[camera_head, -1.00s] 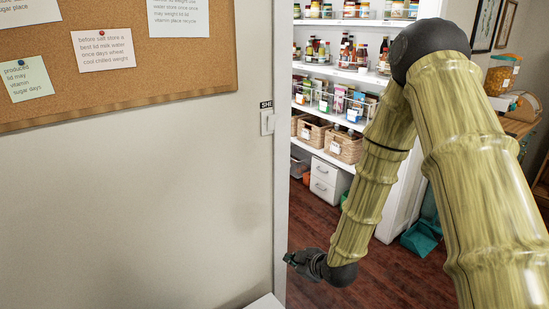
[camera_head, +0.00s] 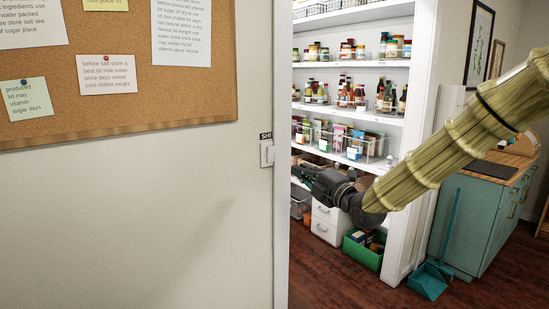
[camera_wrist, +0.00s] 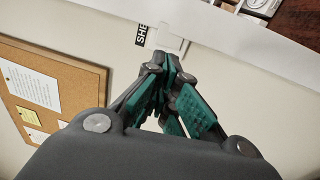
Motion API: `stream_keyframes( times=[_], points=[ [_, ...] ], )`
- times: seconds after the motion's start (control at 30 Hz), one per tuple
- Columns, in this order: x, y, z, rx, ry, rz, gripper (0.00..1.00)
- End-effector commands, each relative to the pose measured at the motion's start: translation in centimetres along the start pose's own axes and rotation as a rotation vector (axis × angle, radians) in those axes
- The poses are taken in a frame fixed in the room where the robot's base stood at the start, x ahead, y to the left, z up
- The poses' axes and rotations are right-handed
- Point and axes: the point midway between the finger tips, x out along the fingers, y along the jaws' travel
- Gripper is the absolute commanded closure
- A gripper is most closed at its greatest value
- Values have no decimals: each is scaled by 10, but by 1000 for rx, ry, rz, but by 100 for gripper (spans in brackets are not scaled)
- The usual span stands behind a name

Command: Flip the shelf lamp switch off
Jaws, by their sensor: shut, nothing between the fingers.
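The white lamp switch plate (camera_head: 267,153) is on the wall by the door frame edge, under a dark label (camera_head: 266,136) whose visible letters read "SHE" in the wrist view. My gripper (camera_head: 296,173) is in front of the doorway, just right of the switch and slightly lower in the picture. Its fingers are shut and empty, pointing left. In the wrist view, the fingertips of my gripper (camera_wrist: 165,62) point toward the label and partly cover the switch plate (camera_wrist: 172,42). I cannot tell the switch's position or whether the fingers touch it.
A cork board (camera_head: 120,70) with pinned notes hangs on the wall to the left. The white door frame edge (camera_head: 282,220) stands beside the switch. Behind it are pantry shelves (camera_head: 355,115), a green bin (camera_head: 364,250) and a teal cabinet (camera_head: 485,222). The wall below the switch is bare.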

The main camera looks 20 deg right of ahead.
Motion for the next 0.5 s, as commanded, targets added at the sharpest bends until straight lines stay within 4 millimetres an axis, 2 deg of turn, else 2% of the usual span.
stream_keyframes(
  times=[0.27,0.5],
  points=[
    [2,-1,0,2,0,-2,100],
    [24,0,0,3,1,-2,100]
  ],
)
